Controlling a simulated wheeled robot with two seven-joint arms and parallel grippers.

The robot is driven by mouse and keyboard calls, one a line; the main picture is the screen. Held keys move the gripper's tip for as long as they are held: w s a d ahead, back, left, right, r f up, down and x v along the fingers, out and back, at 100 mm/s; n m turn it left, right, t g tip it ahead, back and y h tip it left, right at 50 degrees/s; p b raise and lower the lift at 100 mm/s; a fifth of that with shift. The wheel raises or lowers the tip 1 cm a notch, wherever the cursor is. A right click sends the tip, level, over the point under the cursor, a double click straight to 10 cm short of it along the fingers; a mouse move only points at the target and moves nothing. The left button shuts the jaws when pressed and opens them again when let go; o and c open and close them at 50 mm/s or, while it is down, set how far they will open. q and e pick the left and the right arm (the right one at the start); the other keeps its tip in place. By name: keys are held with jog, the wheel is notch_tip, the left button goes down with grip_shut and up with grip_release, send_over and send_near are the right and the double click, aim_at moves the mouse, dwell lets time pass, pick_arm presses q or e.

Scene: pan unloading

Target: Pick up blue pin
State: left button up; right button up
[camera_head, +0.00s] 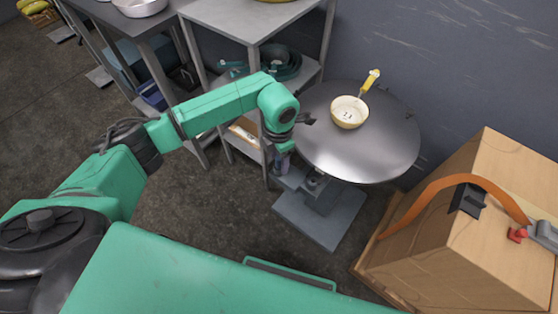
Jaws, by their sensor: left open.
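A shallow cream pan (348,112) with a yellow handle (370,80) stands on a round grey metal table (375,152). A few tiny dark marks show on the pan's floor. They are too small to tell what they are, and I cannot make out a blue pin. My left gripper (308,119) is small and dark in the picture, at the table's left edge, left of the pan and apart from it. It is open, with nothing visible in it. My right gripper is out of the picture.
A grey shelf unit (240,17) with dark green coiled items (283,65) stands behind my left arm. A wooden box (485,235) with an orange strap stands at the right. A dark wall rises behind the table.

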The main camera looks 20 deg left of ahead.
pick_arm(q)
grip_shut()
